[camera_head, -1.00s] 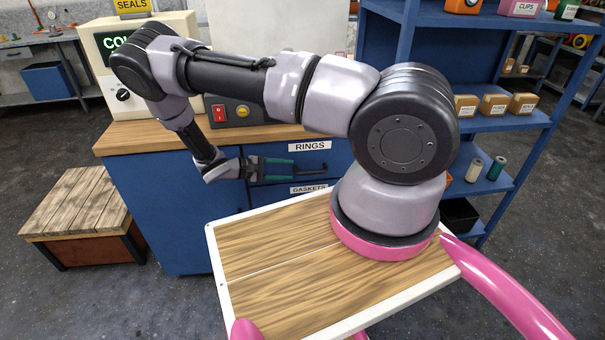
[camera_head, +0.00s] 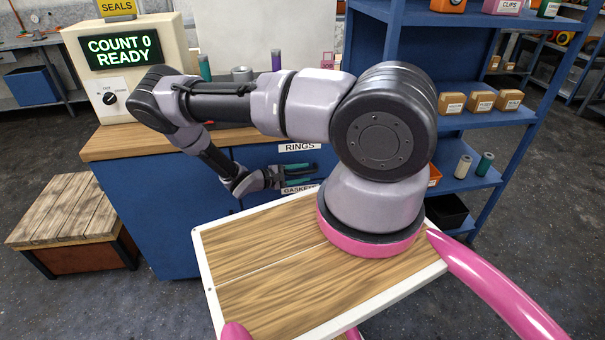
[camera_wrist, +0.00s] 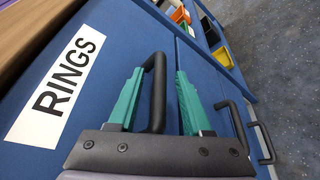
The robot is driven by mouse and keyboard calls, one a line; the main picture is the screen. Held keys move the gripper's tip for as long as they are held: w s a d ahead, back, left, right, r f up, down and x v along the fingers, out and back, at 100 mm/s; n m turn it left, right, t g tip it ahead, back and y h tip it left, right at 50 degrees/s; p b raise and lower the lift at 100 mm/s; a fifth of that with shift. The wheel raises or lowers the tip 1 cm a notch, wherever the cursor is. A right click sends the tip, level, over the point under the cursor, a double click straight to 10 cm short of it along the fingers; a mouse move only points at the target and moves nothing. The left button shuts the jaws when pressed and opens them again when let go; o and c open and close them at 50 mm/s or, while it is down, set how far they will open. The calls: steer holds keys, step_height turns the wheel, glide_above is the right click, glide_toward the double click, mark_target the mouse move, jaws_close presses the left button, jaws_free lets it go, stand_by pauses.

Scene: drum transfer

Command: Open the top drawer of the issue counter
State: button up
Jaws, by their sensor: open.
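The issue counter (camera_head: 165,215) is blue with a wooden top. Its top drawer, labelled RINGS (camera_head: 299,147), looks shut and flush; the label also shows in the wrist view (camera_wrist: 58,88). The drawer's black bar handle (camera_wrist: 157,95) stands between the two green fingers of my gripper (camera_wrist: 160,72). The fingers are open and apart, one on each side of the bar; contact cannot be made out. In the head view my gripper (camera_head: 305,174) is in front of the drawer and hides most of the handle.
A GASKETS label (camera_head: 299,189) marks the drawer below, whose handle (camera_wrist: 234,122) is close to my right finger. A wooden crate (camera_head: 75,215) stands left of the counter. A blue shelf rack (camera_head: 500,125) with small boxes stands to the right.

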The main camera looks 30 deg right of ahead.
steer(key=shift+d, duration=0.15)
jaws_close()
steer(key=shift+f, duration=0.1)
stand_by(1.4)
